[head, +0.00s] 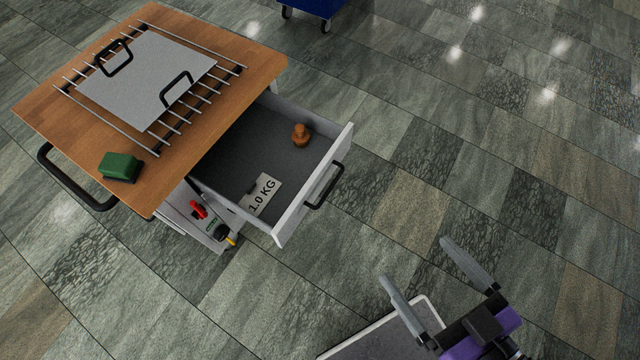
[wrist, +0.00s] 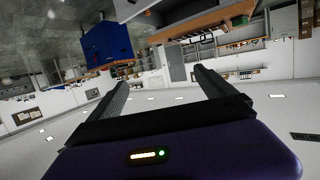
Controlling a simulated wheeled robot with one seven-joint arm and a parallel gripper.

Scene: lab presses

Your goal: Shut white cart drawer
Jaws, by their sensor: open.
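The white cart drawer (head: 315,189) stands pulled out of the wooden-topped cart (head: 235,60), with its black handle (head: 325,187) on the front face. Inside lie a small orange-brown knob-like weight (head: 301,135) and a flat plate marked 1.0 KG (head: 262,194). My gripper (head: 416,260) is open and empty at the lower right of the head view, apart from the drawer front. The wrist view shows its two fingers (wrist: 160,88) spread apart with nothing between them. I cannot make out the drawer in the wrist view.
On the cart top are a wire rack with a grey plate (head: 147,78) and a green block (head: 120,167). A black side handle (head: 75,180) sticks out at left. A blue wheeled bin (head: 313,6) stands at the back. The tiled floor right of the drawer is clear.

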